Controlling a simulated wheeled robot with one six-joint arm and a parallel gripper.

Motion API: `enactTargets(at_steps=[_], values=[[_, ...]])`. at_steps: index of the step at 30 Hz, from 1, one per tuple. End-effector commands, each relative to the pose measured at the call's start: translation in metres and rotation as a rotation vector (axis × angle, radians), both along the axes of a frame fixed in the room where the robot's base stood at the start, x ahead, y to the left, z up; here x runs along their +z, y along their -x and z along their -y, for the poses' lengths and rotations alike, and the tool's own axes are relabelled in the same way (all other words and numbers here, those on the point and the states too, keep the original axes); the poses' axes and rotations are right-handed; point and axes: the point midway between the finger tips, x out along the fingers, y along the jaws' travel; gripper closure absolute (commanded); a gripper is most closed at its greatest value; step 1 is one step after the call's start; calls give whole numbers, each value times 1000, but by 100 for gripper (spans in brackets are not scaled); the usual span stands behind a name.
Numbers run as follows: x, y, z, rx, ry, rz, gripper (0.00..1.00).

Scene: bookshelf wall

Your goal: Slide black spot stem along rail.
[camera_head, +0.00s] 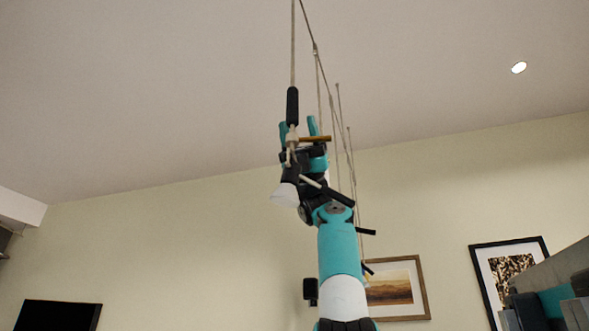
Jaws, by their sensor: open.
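A black stem (292,106) hangs upright at the end of a thin pale cord or rod (293,45) in the upper middle. The thin rail (308,30) runs from the top edge down and to the right, away from me. My gripper (298,128) is raised with its teal fingers pointing up around the lower end of the stem. The jaws are open, one finger to each side in the picture. Contact cannot be told. A white lamp-like cone (285,195) shows just below the gripper; what it joins is partly hidden.
Several thin rods hang farther along the rail, with dark pieces (366,231) low on the right. A brown-framed picture (398,290) and a black-framed one (510,270) hang on the wall. A dark screen (60,315) is at lower left. The space left of my arm looks clear.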

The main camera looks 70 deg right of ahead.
Motion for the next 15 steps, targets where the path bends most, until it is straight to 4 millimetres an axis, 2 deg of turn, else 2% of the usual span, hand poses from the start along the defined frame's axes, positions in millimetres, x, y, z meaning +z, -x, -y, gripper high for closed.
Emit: enactTargets(at_steps=[1, 6, 15], values=[[-14, -1, 11, -1, -2, 0, 49], [-38, -4, 35, 1, -1, -1, 49], [-58, -5, 57, 1, 0, -1, 49]])
